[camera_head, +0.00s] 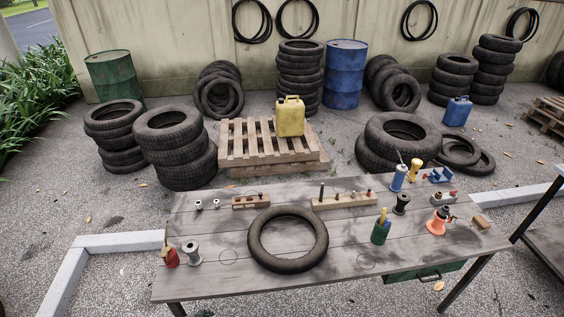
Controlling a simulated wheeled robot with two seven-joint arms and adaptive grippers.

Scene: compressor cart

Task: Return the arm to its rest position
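Neither of my grippers nor any part of my arms shows in the head view. A grey wooden workbench (330,262) stands in front of me. A black tire (256,240) lies flat near its middle. A green cup (380,233) with tools in it stands to the right of the tire. Two wooden blocks (252,202) (345,201) with small parts in them sit behind the tire. A red bottle (171,258) and a grey spool (191,253) stand at the left end.
Blue and yellow bottles, a dark spool (401,204) and an orange item (437,224) crowd the bench's right side. A dark-framed table (545,232) stands at far right. Tire stacks, a pallet (250,149) and drums are behind. The bench's front left is mostly clear.

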